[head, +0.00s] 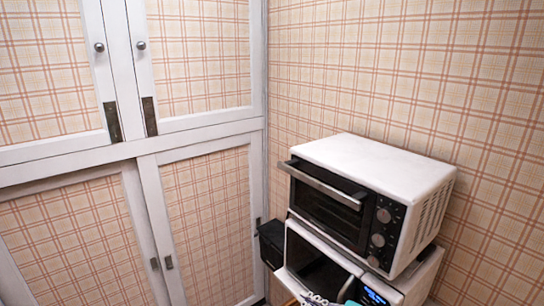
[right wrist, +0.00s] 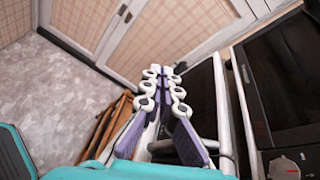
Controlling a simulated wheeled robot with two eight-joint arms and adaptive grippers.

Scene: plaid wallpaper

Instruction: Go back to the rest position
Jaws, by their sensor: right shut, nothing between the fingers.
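My right gripper (right wrist: 163,72) is in the middle of the right wrist view, with its two pale-jointed, purple-padded fingers together and nothing between them. In the head view only a small part of my right gripper (head: 316,299) shows at the bottom edge, in front of the microwave. My left gripper is in neither view.
A white toaster oven (head: 375,160) with its door shut sits on a white microwave (head: 318,268) with a lit blue display. A small black box (head: 271,243) stands beside them. White-framed plaid cabinet doors (head: 205,225) fill the left. Grey floor (right wrist: 45,95) shows clear.

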